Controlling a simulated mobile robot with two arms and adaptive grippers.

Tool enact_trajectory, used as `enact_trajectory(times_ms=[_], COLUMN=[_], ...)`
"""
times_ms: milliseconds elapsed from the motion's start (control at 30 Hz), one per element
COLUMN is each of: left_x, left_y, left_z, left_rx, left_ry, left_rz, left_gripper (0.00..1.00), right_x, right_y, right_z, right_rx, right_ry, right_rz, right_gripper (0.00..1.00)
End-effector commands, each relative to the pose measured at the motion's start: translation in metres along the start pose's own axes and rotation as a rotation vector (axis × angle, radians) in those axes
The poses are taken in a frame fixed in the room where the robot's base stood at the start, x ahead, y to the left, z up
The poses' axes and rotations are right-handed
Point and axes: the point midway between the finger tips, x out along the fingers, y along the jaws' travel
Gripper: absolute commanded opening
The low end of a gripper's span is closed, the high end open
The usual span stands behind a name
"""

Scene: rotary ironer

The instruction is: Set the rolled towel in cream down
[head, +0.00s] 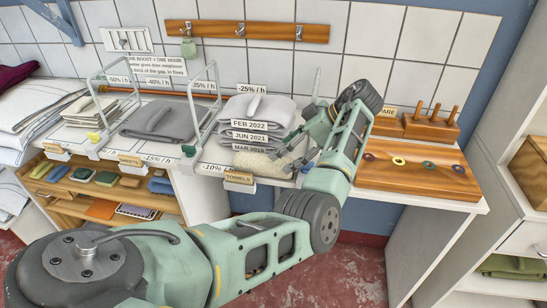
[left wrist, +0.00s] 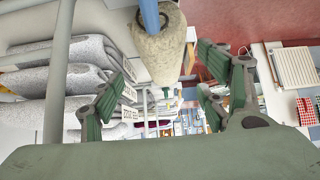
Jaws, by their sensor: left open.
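The cream rolled towel (head: 262,162) lies on the white shelf, in front of the stack of grey folded towels (head: 250,110). My left gripper (head: 288,152) is at the towel's right end with its fingers open. In the left wrist view the cream towel (left wrist: 158,55) shows at the top, between and beyond the spread fingers (left wrist: 155,95), with a visible gap to the fingers on both sides. Part of the towel is hidden by the gripper in the head view. My right gripper is not in view.
Date cards (head: 250,137) stick out from the grey stack. A wire divider (head: 205,105) stands left of it. A wooden board with rings (head: 415,175) and a peg block (head: 432,123) lie to the right. A "TOWELS" tag (head: 239,178) hangs at the shelf edge.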

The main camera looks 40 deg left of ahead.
Motion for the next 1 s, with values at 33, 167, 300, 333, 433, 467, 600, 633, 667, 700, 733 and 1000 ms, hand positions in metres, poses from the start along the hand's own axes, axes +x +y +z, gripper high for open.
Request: enact_trajectory(times_ms=[33, 167, 300, 333, 433, 467, 600, 633, 667, 700, 733, 1000], left_x=[0.007, 0.021, 0.038, 0.043, 0.059, 0.062, 0.072, 0.073, 0.073, 0.073, 0.073, 0.072], left_y=[-0.001, 0.0, 0.0, 0.001, 0.001, 0.001, 0.001, 0.001, 0.001, 0.002, 0.002, 0.001], left_z=[0.0, -0.001, -0.001, -0.001, 0.0, 0.001, 0.001, 0.001, 0.002, 0.002, 0.002, 0.002], left_rx=[0.001, 0.0, 0.002, 0.002, 0.002, 0.002, 0.0, 0.0, 0.0, 0.0, 0.0, 0.001], left_ry=[0.003, 0.002, 0.003, 0.003, 0.002, 0.002, 0.001, 0.001, 0.001, 0.001, 0.001, 0.001], left_rz=[-0.003, -0.003, -0.004, -0.004, -0.003, -0.002, -0.002, -0.002, -0.001, -0.001, -0.001, -0.001], left_gripper=[0.68, 0.68, 0.68, 0.68, 0.68, 0.68, 0.68, 0.68, 0.68, 0.68, 0.68, 0.52], right_x=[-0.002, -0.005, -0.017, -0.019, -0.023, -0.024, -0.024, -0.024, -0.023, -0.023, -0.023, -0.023], right_y=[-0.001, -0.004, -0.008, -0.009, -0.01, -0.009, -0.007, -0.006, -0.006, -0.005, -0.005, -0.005], right_z=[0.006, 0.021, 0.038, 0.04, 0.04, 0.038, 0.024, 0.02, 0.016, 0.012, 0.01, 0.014], right_rx=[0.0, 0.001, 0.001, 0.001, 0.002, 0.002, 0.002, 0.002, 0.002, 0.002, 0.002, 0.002], right_ry=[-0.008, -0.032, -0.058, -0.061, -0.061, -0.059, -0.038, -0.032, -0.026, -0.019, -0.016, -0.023], right_rz=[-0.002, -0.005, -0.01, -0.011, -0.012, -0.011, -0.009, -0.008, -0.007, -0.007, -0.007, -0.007], right_gripper=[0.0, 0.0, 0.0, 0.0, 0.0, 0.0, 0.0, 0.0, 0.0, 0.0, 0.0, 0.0])
